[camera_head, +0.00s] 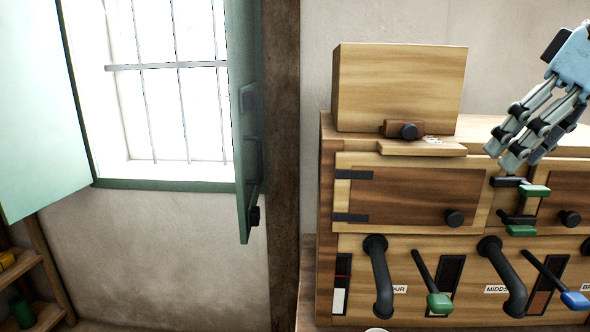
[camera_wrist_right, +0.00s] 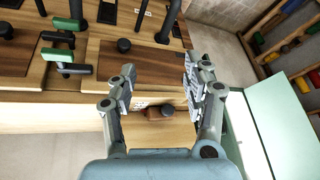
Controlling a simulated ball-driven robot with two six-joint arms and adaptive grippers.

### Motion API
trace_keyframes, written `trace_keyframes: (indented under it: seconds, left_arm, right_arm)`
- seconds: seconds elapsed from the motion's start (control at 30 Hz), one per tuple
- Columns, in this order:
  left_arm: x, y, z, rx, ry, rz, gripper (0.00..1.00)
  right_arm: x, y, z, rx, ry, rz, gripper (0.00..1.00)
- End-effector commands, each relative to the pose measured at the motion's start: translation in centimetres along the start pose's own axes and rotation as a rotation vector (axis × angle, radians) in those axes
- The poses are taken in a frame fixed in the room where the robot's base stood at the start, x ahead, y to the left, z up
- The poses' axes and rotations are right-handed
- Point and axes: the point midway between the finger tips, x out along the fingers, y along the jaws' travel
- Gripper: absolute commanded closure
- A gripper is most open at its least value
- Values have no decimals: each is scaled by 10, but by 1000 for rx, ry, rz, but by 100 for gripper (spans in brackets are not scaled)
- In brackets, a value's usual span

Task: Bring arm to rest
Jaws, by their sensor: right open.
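My right gripper (camera_head: 502,160) is at the right of the head view, in front of the upper part of a wooden mill cabinet (camera_head: 480,250). It is empty. In the right wrist view the right gripper (camera_wrist_right: 160,85) has its two fingers spread apart, with the cabinet behind them. Green-handled latches (camera_head: 535,190) are just below the fingertips in the head view; I cannot tell whether they touch. My left gripper is in neither view.
A wooden box (camera_head: 400,88) stands on the cabinet top. Black curved pipes (camera_head: 380,275), a green-tipped lever (camera_head: 438,303) and a blue-tipped lever (camera_head: 574,299) stick out of the front. A barred window (camera_head: 165,80) with open green shutters (camera_head: 245,110) is at left.

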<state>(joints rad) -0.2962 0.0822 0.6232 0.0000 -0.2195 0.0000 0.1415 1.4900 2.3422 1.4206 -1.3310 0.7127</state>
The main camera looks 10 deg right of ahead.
Motion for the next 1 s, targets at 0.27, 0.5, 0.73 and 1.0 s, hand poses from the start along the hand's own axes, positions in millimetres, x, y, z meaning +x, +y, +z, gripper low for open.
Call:
trace_keyframes:
  seconds: [0.27, 0.5, 0.73, 1.0]
  left_arm:
    - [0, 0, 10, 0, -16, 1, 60]
    - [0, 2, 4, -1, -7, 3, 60]
    - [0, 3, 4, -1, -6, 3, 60]
    - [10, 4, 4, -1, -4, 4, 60]
  right_arm:
    - [99, -25, 50, -129, 34, -46, 50]
    - [171, -53, 129, -141, 46, 20, 50]
    - [191, -65, 193, -90, -21, 120, 50]
    - [223, -64, 252, -42, -128, 209, 50]
